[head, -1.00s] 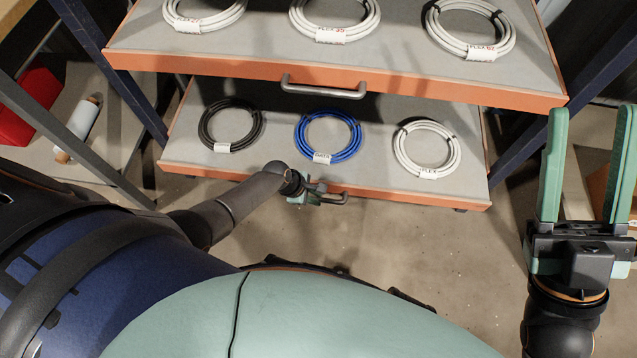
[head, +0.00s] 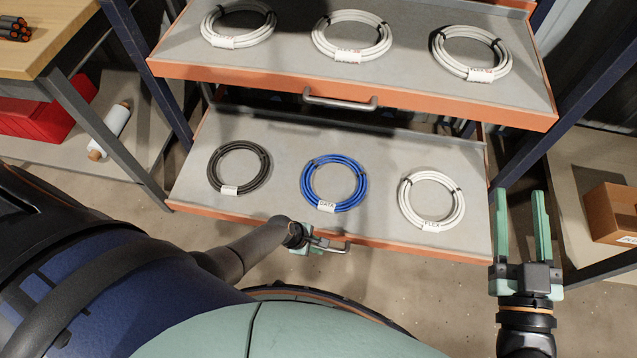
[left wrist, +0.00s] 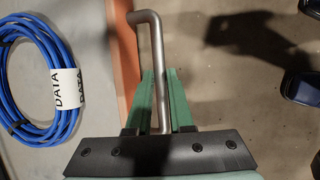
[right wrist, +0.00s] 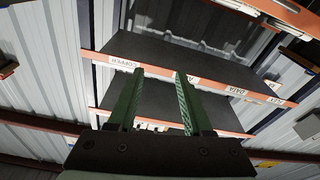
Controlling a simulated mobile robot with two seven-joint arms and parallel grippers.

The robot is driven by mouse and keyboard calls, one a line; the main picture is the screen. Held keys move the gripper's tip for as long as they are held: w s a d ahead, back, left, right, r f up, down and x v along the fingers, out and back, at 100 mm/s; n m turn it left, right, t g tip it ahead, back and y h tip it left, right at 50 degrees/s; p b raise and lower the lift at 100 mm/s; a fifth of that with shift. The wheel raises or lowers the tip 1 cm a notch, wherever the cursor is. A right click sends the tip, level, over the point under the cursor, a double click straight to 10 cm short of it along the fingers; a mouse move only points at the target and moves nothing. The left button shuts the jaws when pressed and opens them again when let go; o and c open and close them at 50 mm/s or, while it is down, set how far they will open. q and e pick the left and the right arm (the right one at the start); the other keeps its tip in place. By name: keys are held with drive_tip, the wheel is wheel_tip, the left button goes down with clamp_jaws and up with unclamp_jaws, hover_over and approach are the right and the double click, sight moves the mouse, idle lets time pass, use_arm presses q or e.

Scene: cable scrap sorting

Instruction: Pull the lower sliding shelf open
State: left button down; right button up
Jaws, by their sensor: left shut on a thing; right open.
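The lower sliding shelf (head: 270,214) is a grey tray with an orange front edge, extended out below the upper shelf. It carries a black coil (head: 239,168), a blue coil (head: 334,183) labelled DATA and a white coil (head: 431,200) labelled FLEX. My left gripper (head: 312,241) is at its front edge, shut on the metal bar handle (head: 335,248). In the left wrist view the handle (left wrist: 155,60) runs between the green fingers (left wrist: 158,105). My right gripper (head: 522,225) is open and empty, right of the shelf; its fingers also show in the right wrist view (right wrist: 158,100).
The upper shelf (head: 230,74), with its own handle (head: 340,103) and several white coils, is also out above. Blue posts flank the shelves. A wooden bench (head: 45,45) and red box (head: 45,118) are left; a cardboard box (head: 612,212) is right. Bare floor lies in front.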

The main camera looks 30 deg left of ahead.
use_arm(q)
drive_tip(key=shift+s+d, duration=0.15)
drive_tip(key=shift+s, duration=0.45)
use_arm(e)
drive_tip(key=shift+s+d+f, duration=0.15)
drive_tip(key=shift+s+f, duration=0.25)
drive_tip(key=shift+f, duration=0.05)
use_arm(q)
drive_tip(key=c, duration=0.8)
unclamp_jaws()
drive_tip(key=shift+w, duration=0.1)
drive_tip(key=shift+r, duration=0.15)
drive_tip(key=p+v, duration=0.9)
drive_tip(key=v, duration=0.3)
use_arm(e)
drive_tip(key=s+f+m+g+h, duration=0.1)
drive_tip(key=s+f+g, duration=0.3)
drive_tip(key=f, duration=0.3)
drive_tip(key=s+f+m+g+h, duration=0.1)
drive_tip(key=s+f+g, duration=0.2)
drive_tip(key=f+g, duration=0.2)
wheel_tip(320, 180, down, 3)
drive_tip(key=shift+s+a+f+m+g+h, duration=0.2)
drive_tip(key=shift+s+a+m+g+h, duration=0.1)
drive_tip(key=shift+s+a+m+h, duration=0.1)
